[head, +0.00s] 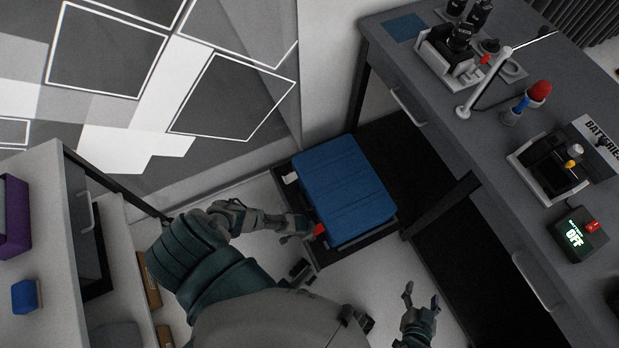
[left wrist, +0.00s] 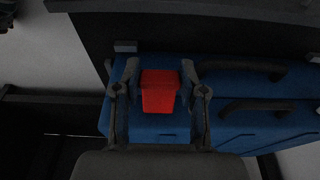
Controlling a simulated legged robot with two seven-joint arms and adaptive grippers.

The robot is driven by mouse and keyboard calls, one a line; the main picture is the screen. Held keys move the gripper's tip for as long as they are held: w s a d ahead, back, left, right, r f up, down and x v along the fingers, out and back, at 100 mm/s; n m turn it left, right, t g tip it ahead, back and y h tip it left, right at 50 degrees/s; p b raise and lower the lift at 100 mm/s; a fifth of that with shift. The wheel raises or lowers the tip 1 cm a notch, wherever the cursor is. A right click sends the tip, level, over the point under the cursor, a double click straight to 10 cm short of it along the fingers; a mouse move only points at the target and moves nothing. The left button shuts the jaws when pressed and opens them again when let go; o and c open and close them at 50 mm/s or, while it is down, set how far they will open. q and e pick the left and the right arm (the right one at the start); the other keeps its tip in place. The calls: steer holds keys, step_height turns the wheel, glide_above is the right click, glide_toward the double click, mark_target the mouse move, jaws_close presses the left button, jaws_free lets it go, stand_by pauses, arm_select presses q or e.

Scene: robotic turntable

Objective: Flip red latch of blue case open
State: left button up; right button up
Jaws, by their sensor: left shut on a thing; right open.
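The blue case (head: 345,190) lies on a dark low base on the floor in the head view. Its red latch (head: 319,229) is at the near left edge. My left gripper (head: 308,227) is at this latch. In the left wrist view the red latch (left wrist: 160,92) sits between the two fingers of my left gripper (left wrist: 160,72), which is shut on it. The side of the blue case (left wrist: 240,78) with dark handles shows behind. My right gripper (head: 421,300) is open and empty, low in the head view and apart from the case.
A grey workbench (head: 425,70) with tools and devices stands on the right. A white cabinet (head: 30,220) with a purple bin (head: 14,215) is on the left. A patterned wall (head: 180,80) is behind.

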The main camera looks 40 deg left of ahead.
arm_select(q)
steer(key=o, duration=1.1)
steer(key=shift+s+a+f, duration=0.1)
steer(key=shift+s+a, duration=0.05)
steer(key=shift+a, duration=0.05)
steer(key=shift+c, duration=0.2)
steer(key=shift+o, duration=0.5)
steer(key=shift+d, duration=0.1)
steer(key=v, duration=1.1)
steer(key=shift+r, duration=0.4)
